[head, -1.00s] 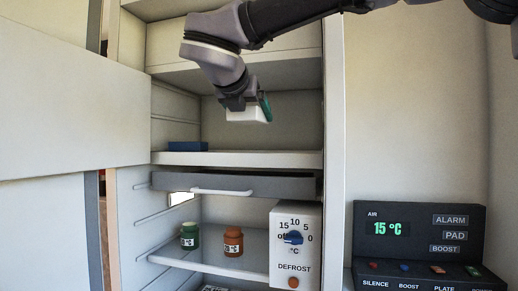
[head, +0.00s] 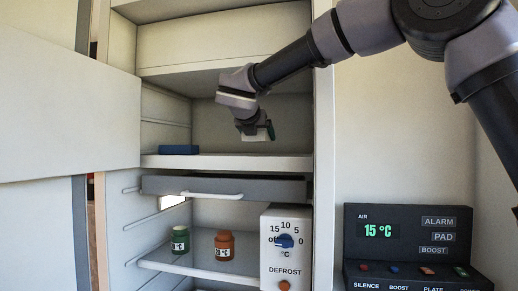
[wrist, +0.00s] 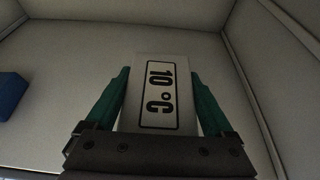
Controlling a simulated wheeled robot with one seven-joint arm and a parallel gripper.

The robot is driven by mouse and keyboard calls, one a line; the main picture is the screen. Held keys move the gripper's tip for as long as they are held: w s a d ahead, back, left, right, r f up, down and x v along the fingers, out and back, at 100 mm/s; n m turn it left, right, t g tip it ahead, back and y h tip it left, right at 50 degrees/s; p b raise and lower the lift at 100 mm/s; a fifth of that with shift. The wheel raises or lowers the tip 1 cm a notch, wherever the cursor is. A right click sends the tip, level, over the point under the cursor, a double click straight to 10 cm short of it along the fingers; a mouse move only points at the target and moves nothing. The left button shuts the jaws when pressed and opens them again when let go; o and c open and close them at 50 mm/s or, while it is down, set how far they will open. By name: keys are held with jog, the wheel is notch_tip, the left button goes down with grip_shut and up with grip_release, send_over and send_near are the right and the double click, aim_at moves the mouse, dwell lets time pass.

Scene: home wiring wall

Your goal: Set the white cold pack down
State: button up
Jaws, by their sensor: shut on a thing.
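The white cold pack (wrist: 160,92) shows between my two green fingers in the wrist view, with a label reading 10 °C. In the head view the white pack (head: 255,135) is partly hidden by my gripper (head: 262,131). My gripper is shut on it, inside the upper compartment of the cabinet, above the white shelf (head: 230,162). A gap seems to show between the pack and the shelf in the head view.
A blue block (head: 179,150) lies at the left of the same shelf; it also shows in the wrist view (wrist: 10,94). Below are a grey drawer (head: 225,187), a green jar (head: 180,240) and an orange jar (head: 224,246). The shelf's middle and right are clear.

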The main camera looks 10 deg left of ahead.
aim_at(258, 137)
jog(key=shift+w+f, duration=0.15)
jog(key=shift+f, duration=1.65)
jog(key=shift+f, duration=0.2)
jog(key=o, duration=1.6)
jog(key=shift+c, duration=0.2)
jog(key=shift+s+r, duration=0.3)
jog(key=v, duration=1.1)
jog(key=shift+s, duration=0.15)
jog(key=shift+r, duration=0.1)
